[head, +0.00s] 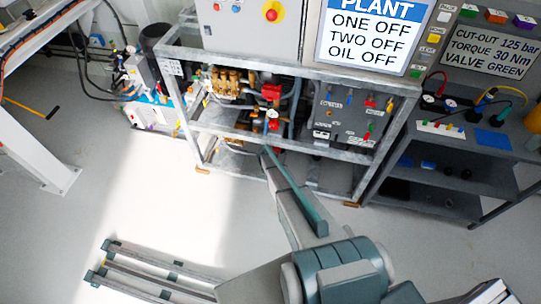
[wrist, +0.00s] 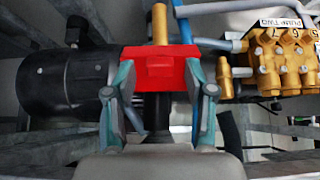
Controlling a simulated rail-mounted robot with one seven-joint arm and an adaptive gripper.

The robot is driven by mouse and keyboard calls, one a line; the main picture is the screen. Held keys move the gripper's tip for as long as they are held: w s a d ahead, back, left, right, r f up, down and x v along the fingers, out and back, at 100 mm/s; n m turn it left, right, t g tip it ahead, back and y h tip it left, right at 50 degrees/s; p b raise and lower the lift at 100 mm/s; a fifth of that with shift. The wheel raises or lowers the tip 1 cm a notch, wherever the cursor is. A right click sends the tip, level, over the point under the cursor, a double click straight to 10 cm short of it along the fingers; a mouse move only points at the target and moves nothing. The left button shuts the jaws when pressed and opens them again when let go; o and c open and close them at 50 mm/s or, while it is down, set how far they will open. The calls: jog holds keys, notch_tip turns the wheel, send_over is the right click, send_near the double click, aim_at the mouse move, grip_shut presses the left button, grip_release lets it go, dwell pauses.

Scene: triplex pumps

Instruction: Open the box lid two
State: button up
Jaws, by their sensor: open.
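A red box (wrist: 165,68) with a raised tab on its front is in the middle of the wrist view. My gripper (wrist: 160,88) is open, with one teal finger at the left side of the box and the other at the right. I cannot tell whether the fingers touch it. In the head view a red box (head: 271,92) is inside the metal frame, above the end of my arm. My gripper cannot be made out clearly there.
In the wrist view a black motor (wrist: 65,82) is close on the left. A brass rod (wrist: 159,25) rises behind the box. Metal frame bars (head: 275,135) surround the machinery.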

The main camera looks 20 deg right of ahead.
jog(key=shift+a+r, duration=0.1)
jog(key=v, duration=1.1)
jog(key=shift+s+r, duration=0.25)
jog(key=shift+r, duration=0.05)
jog(key=shift+a, duration=0.1)
